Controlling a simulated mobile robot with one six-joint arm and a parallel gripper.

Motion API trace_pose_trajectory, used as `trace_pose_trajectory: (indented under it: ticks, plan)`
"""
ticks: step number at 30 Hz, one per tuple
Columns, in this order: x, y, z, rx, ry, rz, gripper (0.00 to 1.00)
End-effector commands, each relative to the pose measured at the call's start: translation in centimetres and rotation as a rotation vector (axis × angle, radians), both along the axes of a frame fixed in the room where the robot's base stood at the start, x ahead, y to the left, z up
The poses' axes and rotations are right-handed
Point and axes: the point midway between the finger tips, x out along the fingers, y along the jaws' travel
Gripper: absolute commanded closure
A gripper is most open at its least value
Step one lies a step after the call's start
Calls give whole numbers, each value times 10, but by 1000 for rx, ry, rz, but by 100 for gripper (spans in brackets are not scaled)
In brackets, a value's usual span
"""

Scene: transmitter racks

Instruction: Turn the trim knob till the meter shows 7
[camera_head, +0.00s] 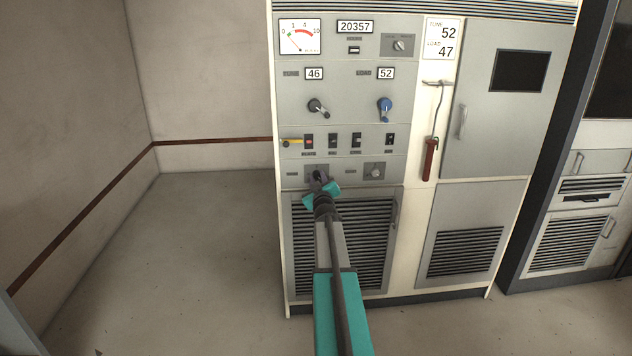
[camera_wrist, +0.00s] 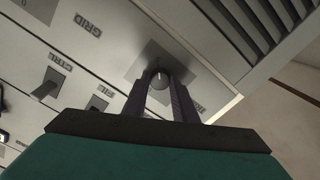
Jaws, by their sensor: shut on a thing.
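The meter (camera_head: 300,37) is at the top left of the cabinet, with a white face marked 0, 1, 4 and 10. Its thin needle appears to lean left toward the low end; the exact reading is too small to tell. My gripper (camera_head: 318,180) is at the left knob of the bottom control row and largely hides it. In the wrist view, my gripper (camera_wrist: 162,86) is shut on this dark round knob (camera_wrist: 160,79), which has a pale pointer mark. Its label (camera_wrist: 197,106) is partly hidden and unreadable, so I cannot confirm it reads trim.
Another knob (camera_head: 376,170), with a GRID label (camera_wrist: 88,25), sits to its right. Above are several switches (camera_head: 333,140), a yellow piece (camera_head: 291,142), a black crank (camera_head: 318,107) and a blue crank (camera_head: 385,108). A red-handled tool (camera_head: 430,158) hangs right. The floor at left is clear.

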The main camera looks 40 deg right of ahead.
Motion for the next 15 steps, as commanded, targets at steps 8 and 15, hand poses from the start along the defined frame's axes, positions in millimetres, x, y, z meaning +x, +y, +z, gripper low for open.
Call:
trace_pose_trajectory:
  ticks: [8,15]
  plan:
    - [2,0,3,-3,-5,3,56]
    - [1,0,1,0,-3,1,56]
